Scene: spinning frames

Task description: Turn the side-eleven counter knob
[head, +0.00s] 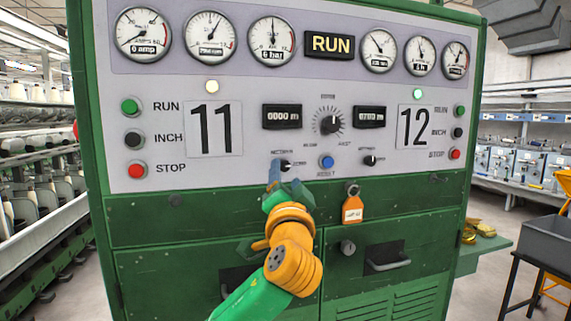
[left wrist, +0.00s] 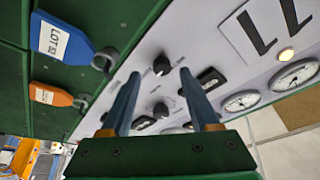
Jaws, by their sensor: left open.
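The side-eleven counter knob (head: 285,165) is a small black knob on the pale panel, below the left counter display (head: 282,116). My left gripper (head: 276,174) is at the panel just left of the knob, and its arm covers part of the green front below. In the left wrist view the black knob (left wrist: 161,65) shows between the tips of my two blue fingers (left wrist: 160,74). The fingers are apart, with a gap visible on both sides of the knob. I cannot tell whether they reach past its face. My right gripper is not in view.
A blue tag (left wrist: 62,38) and an orange tag (head: 352,208) hang on the green front below the panel. A blue reset button (head: 326,161), a central dial knob (head: 330,124) and the side-twelve knob (head: 370,160) lie to the right. A large 11 plate (head: 214,128) is up left.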

